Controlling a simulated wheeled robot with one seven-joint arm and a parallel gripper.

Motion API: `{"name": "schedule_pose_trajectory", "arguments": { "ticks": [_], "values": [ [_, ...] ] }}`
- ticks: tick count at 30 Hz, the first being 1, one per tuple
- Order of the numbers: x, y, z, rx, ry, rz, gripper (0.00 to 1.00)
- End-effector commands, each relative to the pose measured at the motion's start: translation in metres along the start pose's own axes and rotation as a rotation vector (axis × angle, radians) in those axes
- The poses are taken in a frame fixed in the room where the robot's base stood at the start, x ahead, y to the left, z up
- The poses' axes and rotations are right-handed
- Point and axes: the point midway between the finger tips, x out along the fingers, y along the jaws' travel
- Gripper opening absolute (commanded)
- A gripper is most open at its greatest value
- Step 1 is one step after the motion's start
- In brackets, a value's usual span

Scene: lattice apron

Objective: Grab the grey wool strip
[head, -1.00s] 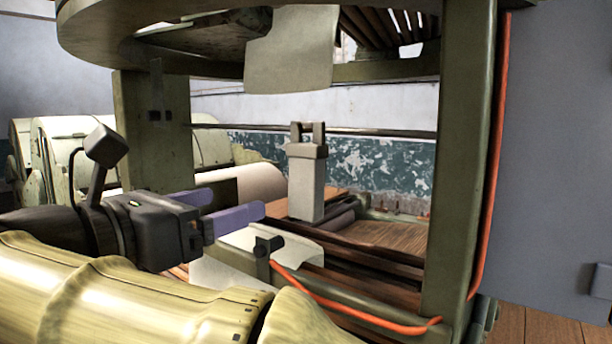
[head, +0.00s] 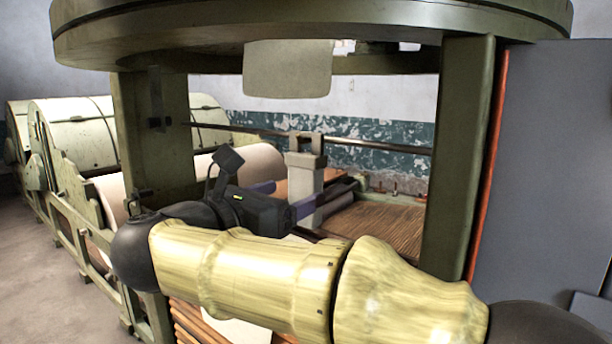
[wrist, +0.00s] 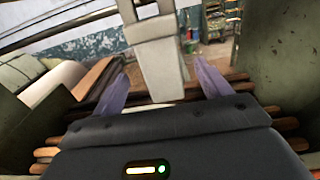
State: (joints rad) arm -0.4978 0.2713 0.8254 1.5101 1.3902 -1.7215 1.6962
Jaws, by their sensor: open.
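An upright light grey block (head: 305,185) with a square loop on top stands on the brown slatted apron (head: 385,222). I cannot tell for sure whether this is the wool strip; nothing else in view is clearly one. My gripper (head: 290,200) is open, its two purple fingers pointing at the block. In the wrist view the block (wrist: 163,70) rises between the spread fingers of my gripper (wrist: 160,82), slightly beyond them, with gaps on both sides. A dark grey roll (head: 338,203) lies right of the block.
A round green ring (head: 310,20) hangs above, with a grey-beige flap (head: 287,70) below it. Green posts stand at left (head: 150,130) and right (head: 462,150). A thin rail (head: 375,144) crosses behind the block. Free floor lies at far left.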

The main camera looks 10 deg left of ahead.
Motion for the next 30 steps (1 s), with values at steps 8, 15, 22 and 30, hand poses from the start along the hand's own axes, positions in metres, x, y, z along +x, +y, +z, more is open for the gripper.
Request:
{"name": "schedule_pose_trajectory", "arguments": {
  "ticks": [8,15,22,30],
  "values": [
    [0.001,0.000,0.001,0.000,0.000,0.000,0.76],
    [0.018,-0.001,0.009,-0.003,0.000,-0.001,0.76],
    [0.042,-0.001,0.011,-0.003,0.000,-0.001,0.76],
    [0.051,-0.001,0.006,0.000,0.000,0.002,0.76]
  ]
}}
